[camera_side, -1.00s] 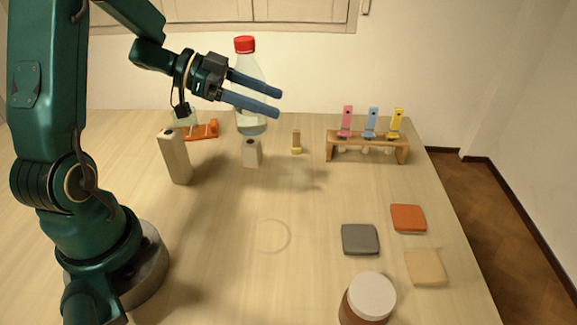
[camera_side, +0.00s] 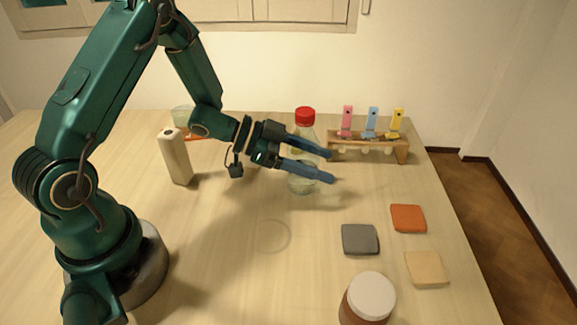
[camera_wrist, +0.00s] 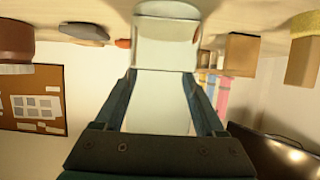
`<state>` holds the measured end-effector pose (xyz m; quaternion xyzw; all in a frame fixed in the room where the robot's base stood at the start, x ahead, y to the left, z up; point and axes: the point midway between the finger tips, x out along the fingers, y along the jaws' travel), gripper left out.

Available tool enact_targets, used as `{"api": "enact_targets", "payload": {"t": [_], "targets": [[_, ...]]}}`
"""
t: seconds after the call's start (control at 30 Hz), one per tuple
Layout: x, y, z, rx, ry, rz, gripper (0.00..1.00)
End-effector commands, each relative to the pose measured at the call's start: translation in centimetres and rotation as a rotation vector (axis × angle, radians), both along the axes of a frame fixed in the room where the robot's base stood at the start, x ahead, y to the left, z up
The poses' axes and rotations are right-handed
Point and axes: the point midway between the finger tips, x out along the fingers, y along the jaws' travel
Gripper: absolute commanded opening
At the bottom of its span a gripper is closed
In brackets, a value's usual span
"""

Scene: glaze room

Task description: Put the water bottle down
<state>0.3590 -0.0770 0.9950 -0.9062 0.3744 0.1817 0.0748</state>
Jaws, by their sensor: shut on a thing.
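The water bottle (camera_side: 304,137) is clear with a red cap (camera_side: 305,115) and stands upright between my gripper's fingers. My gripper (camera_side: 332,167) is shut on its body, reaching in from the left. The bottle's base is close to the table behind the grey square; I cannot tell if it touches. In the wrist view the bottle (camera_wrist: 165,45) fills the middle between both fingers (camera_wrist: 160,95), with the table upside down at the top. A faint pale ring (camera_side: 273,236) marks the table front left of the bottle.
A wooden rack (camera_side: 368,150) with pink, blue and yellow clips stands close behind and right. Grey (camera_side: 360,239), orange (camera_side: 408,218) and tan (camera_side: 427,267) squares lie to the right. A white-lidded jar (camera_side: 370,297) is in front. A tall beige block (camera_side: 175,158) stands left.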

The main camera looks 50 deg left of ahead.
Motion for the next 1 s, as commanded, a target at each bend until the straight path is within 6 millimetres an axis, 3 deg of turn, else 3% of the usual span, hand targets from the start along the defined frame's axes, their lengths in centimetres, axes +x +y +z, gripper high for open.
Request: {"api": "enact_targets", "payload": {"t": [0.5,0.53,0.57,0.6,0.9,1.0], "targets": [[0.01,0.01,-1.01,-0.001,-0.001,0.000,0.03],[0.01,0.02,-0.97,0.000,-0.001,0.001,0.83],[0.01,0.02,-0.96,0.000,-0.002,0.001,0.95],[0.01,0.02,-0.96,0.000,-0.002,0.001,1.00],[0.01,0.03,-0.59,0.000,-0.003,0.000,1.00],[-0.75,1.01,-0.10,0.000,-0.002,0.006,1.00]]}}
